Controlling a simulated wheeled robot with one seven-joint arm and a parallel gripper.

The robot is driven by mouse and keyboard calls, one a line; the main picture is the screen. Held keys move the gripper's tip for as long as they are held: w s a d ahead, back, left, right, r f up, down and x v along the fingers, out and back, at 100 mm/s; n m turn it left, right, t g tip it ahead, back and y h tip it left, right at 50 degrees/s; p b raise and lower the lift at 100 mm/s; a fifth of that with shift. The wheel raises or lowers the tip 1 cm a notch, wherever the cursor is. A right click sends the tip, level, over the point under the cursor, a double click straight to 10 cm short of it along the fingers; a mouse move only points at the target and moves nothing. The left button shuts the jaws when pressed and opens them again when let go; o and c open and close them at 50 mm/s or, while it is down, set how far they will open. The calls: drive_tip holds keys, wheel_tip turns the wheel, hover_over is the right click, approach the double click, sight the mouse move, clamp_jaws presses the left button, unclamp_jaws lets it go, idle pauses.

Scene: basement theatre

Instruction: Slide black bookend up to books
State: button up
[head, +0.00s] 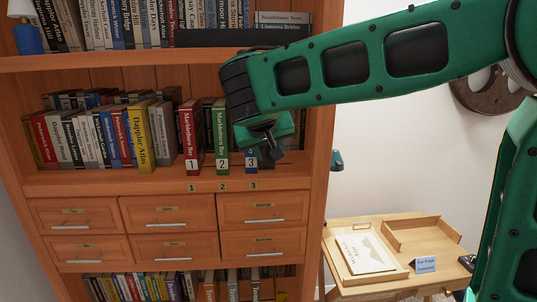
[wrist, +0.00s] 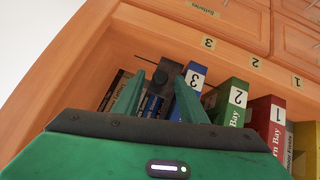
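The blue book marked 3 (wrist: 196,76), the green book marked 2 (wrist: 234,100) and the red book marked 1 (wrist: 268,118) stand upright side by side on the shelf. In the head view the red book (head: 190,135) and green book (head: 220,135) show clearly, while my arm and gripper mostly hide the blue one (head: 251,161).
Other books (head: 105,137) fill the shelf's left side. Number labels 1, 2 and 3 sit on the shelf edge (head: 120,184). The cabinet's right side wall (head: 318,120) is close to my gripper. A side table (head: 345,223) with a tray stands at the right.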

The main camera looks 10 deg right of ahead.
drive_tip(key=v, duration=1)
drive_tip(key=shift+a, duration=0.1)
drive_tip(key=s+d+f+m+g, duration=0.1)
drive_tip(key=s+d+f+g, duration=0.2)
drive_tip(key=d, duration=0.4)
drive_tip(key=s+d+f+m, duration=0.1)
drive_tip(key=s+d+f, duration=0.35)
drive_tip(key=d, duration=0.35)
drive_tip(key=s+d+f+m+g, duration=0.1)
drive_tip(key=s+d+f+g, duration=0.15)
drive_tip(key=d+f, duration=0.35)
drive_tip(key=s+d+f+m+g+y, duration=0.1)
drive_tip(key=s+f, duration=0.4)
drive_tip(key=s, duration=0.5)
drive_tip(key=s+d+f+m+g+y, duration=0.1)
drive_tip(key=s+d+f+g+y, duration=0.1)
drive_tip(key=s+f, duration=0.4)
drive_tip(key=s+d, duration=0.1)
drive_tip(key=s, duration=0.4)
drive_tip(key=shift+d+m+y, duration=0.35)
drive_tip(key=shift+m+y, duration=0.05)
drive_tip(key=shift+s, duration=0.1)
